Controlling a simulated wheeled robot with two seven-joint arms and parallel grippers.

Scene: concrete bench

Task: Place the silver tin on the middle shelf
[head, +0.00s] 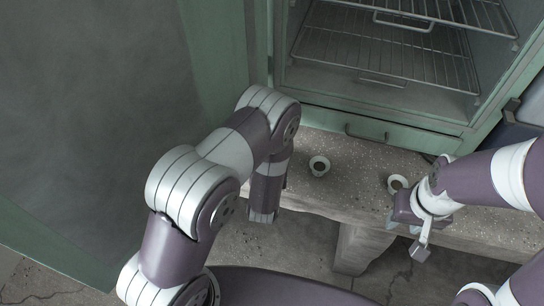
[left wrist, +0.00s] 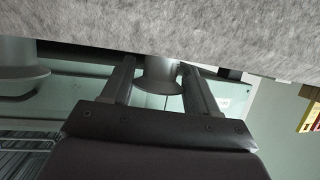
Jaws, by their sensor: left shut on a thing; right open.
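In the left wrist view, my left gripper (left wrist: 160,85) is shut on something. A grey round thing (left wrist: 158,68) with a flared rim shows between its fingers. Its far part is hidden, and I cannot tell whether it is the silver tin. No tin shows clearly in the head view, where my left arm hides the left gripper. The open green cabinet has a lower wire shelf (head: 385,62) and a higher one (head: 455,12); both look bare where visible. I cannot tell how many shelves are above. My right gripper (head: 408,222) is open and empty at the bench's front edge.
The cabinet's green door (head: 215,60) stands open at left. A drawer with a handle (head: 365,132) is below the shelves.

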